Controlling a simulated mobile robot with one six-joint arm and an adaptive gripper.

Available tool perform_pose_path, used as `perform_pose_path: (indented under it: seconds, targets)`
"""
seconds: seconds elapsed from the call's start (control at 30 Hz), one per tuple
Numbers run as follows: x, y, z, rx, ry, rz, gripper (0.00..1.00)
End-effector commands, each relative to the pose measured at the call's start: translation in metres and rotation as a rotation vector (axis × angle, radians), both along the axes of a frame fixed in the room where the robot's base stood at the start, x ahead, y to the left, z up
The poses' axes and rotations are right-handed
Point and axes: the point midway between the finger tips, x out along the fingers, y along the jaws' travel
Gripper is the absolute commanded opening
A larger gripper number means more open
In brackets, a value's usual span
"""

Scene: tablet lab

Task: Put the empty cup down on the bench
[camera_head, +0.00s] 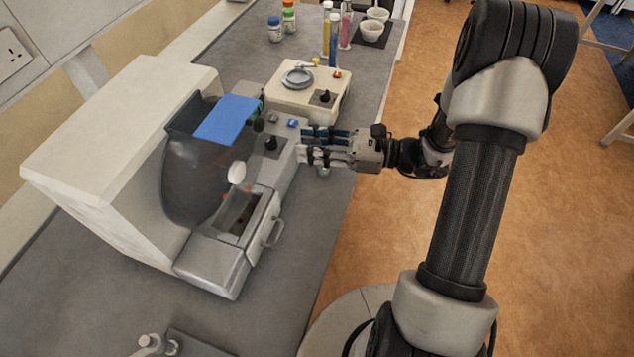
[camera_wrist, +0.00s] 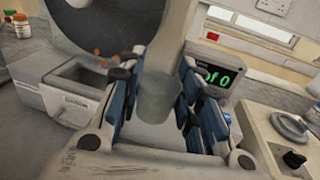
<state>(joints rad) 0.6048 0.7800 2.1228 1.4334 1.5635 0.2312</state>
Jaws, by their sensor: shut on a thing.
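My gripper (camera_head: 308,146) is at the right side of the grey and white tablet machine (camera_head: 110,150), near the bench's edge. In the wrist view its blue-padded fingers (camera_wrist: 158,85) are shut on a translucent grey cup (camera_wrist: 157,98). The cup looks empty and roughly upright. In the head view the gripper mostly hides the cup. The grey bench (camera_head: 285,305) lies below and around the machine. I cannot tell whether the cup touches the bench.
A cream balance-like device (camera_head: 291,97) with a round pan stands just behind the gripper. The machine's open drawer (camera_wrist: 82,75) is to the left in the wrist view. The front bench is mostly clear.

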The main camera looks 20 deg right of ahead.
Motion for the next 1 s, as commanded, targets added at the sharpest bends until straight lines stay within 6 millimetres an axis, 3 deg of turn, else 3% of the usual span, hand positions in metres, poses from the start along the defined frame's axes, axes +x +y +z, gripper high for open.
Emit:
perform_pose_path:
  seconds: [0.1, 0.2, 0.7, 1.0]
  targets:
    - [-0.006, 0.0, 0.017, -0.006, 0.004, 0.042, 0.21]
    - [-0.008, 0.0, 0.012, -0.006, 0.011, 0.057, 0.21]
    - [-0.009, 0.0, -0.114, -0.003, 0.014, 0.058, 0.21]
    - [-0.009, 0.0, -0.141, -0.006, 0.01, 0.058, 0.21]
